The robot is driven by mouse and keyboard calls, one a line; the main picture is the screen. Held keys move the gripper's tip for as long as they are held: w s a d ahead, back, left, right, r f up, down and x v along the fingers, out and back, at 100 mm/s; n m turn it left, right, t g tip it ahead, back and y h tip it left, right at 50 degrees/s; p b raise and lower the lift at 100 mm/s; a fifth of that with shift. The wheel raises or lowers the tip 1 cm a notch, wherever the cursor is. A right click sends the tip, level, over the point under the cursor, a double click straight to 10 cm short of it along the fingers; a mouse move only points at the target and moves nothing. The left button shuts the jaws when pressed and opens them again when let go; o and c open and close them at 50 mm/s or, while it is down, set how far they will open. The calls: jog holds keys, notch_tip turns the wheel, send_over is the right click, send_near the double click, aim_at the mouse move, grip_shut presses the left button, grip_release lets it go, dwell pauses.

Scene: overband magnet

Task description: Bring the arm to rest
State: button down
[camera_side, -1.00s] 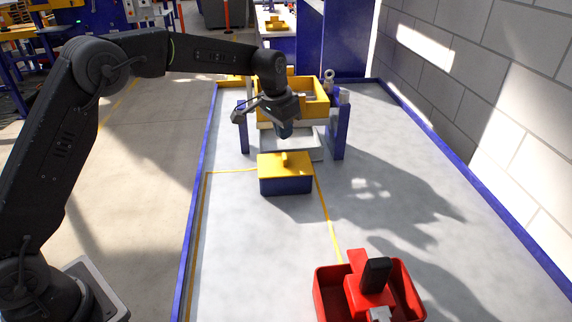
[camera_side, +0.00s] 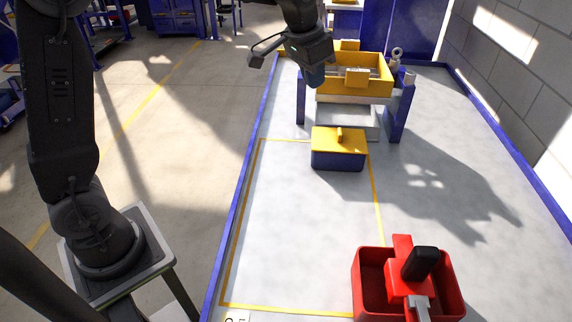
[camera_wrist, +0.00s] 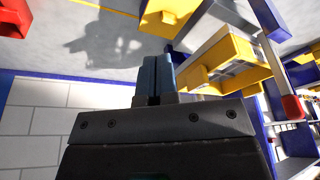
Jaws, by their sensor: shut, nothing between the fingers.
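My gripper (camera_side: 315,76) is raised above the bench at the back, in front of and slightly left of the yellow frame (camera_side: 352,72), and nothing is in it. Its fingers point down in the side view. In the wrist view my gripper (camera_wrist: 157,77) shows two blue-grey fingers pressed together. From these views I cannot tell the exact gap between it and the yellow frame.
The yellow frame stands on blue posts (camera_side: 402,112). A blue box with a yellow lid (camera_side: 338,150) sits in front of it. A red bin (camera_side: 371,303) holding a red tool with a black handle stands at the front. The bench middle (camera_side: 290,230) is clear.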

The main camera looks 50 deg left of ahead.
jog(key=s+f+n+t, duration=0.1)
jog(key=s+n+t, duration=0.1)
jog(key=s, duration=2.4)
jog(key=shift+s+a+f, duration=0.15)
jog(key=shift+a+f, duration=0.15)
